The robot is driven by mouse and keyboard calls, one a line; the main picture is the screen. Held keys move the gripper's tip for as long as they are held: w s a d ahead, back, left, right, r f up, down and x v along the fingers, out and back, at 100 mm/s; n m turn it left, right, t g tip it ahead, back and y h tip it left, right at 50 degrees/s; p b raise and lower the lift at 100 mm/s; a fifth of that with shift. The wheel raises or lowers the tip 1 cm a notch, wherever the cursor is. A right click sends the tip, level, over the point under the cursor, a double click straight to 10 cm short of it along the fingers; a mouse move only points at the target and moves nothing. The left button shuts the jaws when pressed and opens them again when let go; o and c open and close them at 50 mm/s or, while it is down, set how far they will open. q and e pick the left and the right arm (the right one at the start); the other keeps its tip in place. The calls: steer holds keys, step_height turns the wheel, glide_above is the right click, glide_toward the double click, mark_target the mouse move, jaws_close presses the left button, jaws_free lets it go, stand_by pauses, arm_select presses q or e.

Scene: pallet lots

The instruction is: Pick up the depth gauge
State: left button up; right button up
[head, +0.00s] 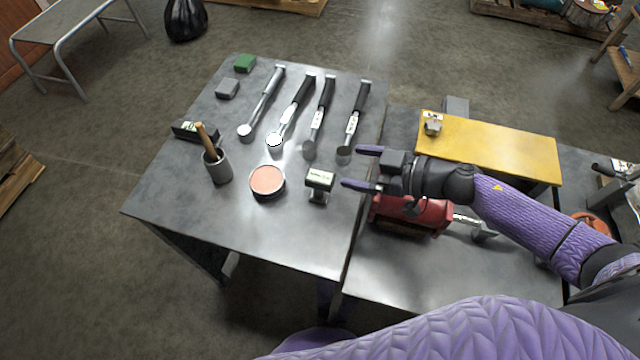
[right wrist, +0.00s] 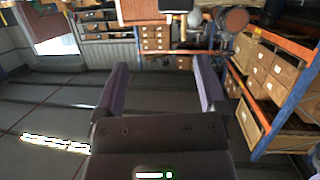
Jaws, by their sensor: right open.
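No tool is clearly readable as the depth gauge. A small metal piece with a pale label on top (head: 319,183) stands near the right edge of the left grey table (head: 215,250). Several long-handled tools with round ends lie in a row behind it, the rightmost being a dark-handled one (head: 354,122). My right gripper (head: 351,166) is open and empty, its fingers pointing left above the table's right edge, just right of the labelled piece. In the right wrist view the open fingers (right wrist: 160,65) have nothing between them. My left gripper is out of view.
A pink-topped round tin (head: 267,181), a grey cup with a wooden handle (head: 217,167), a dark labelled block (head: 190,131) and green block (head: 244,63) stand on the table. A red tool (head: 410,215) lies below my right gripper. A yellow plate (head: 490,145) is behind my arm.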

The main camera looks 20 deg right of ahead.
mark_target(322, 177)
steer(key=w+a+f+b, duration=0.1)
steer(key=a, duration=0.1)
steer(key=w+a+f+g+b, duration=0.1)
steer(key=a+f, duration=0.1)
steer(key=w+a+f+g+b, duration=0.1)
steer(key=a+f+b, duration=0.1)
steer(key=shift+a+n, duration=0.15)
steer(key=shift+n, duration=0.25)
steer(key=shift+w+a, duration=0.1)
steer(key=shift+a, duration=0.05)
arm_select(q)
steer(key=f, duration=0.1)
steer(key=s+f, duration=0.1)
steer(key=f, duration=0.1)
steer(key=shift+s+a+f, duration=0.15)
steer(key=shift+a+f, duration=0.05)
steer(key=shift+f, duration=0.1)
arm_select(e)
jaws_close()
